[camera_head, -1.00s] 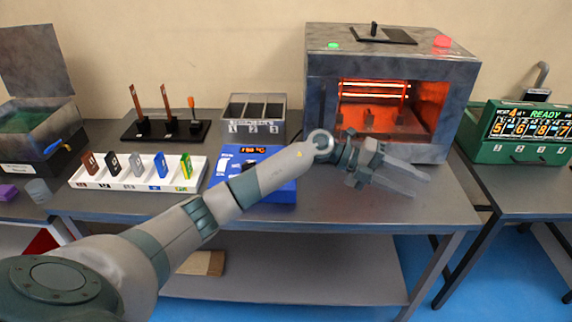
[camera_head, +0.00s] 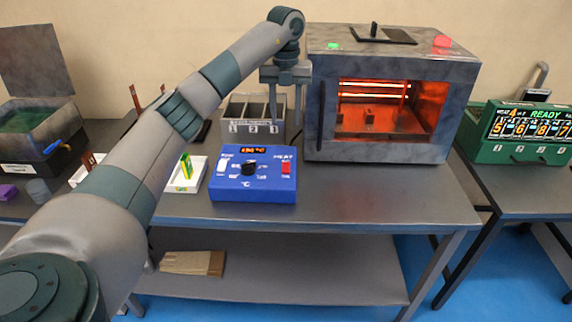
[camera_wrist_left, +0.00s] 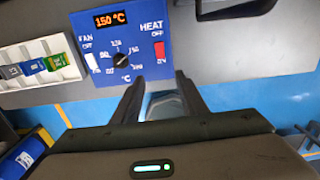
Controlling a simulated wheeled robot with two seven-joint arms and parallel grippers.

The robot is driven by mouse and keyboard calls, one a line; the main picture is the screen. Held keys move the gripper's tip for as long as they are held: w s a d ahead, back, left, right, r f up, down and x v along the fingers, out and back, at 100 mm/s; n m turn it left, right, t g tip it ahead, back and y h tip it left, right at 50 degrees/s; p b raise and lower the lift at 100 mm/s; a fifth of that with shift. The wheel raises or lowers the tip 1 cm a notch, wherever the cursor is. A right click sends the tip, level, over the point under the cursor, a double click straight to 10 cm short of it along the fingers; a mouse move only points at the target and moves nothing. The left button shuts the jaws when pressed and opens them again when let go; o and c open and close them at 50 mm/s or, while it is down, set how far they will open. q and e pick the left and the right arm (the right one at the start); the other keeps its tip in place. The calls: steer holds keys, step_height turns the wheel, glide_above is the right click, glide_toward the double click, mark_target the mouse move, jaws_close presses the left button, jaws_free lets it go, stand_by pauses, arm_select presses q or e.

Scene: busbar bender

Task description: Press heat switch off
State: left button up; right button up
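The blue control box (camera_head: 253,187) stands on the table, its display reading about 150 °C. The red heat switch (camera_head: 286,168) is on its right side. In the left wrist view the heat switch (camera_wrist_left: 159,52) sits below the words HEAT and OFF; a dial (camera_wrist_left: 121,60) is left of it. My left gripper (camera_head: 285,118) is raised, fingers pointing down and spread with nothing between them. In the left wrist view its fingertips (camera_wrist_left: 160,82) appear just below the box's lower edge, apart from the switch. My right gripper is out of view.
The oven (camera_head: 375,155) glows orange behind and right of the box. A three-slot bin (camera_head: 240,128) stands behind the box. A white tray (camera_head: 200,180) with colored pieces is left, partly hidden by my arm. The table's front right is clear.

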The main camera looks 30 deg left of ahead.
mark_target(286, 171)
arm_select(q)
steer(key=shift+f, duration=0.1)
step_height(286, 171, down, 16)
steer(key=p, duration=0.5)
steer(key=shift+f, duration=0.65)
steer(key=shift+c, duration=0.3)
jaws_close()
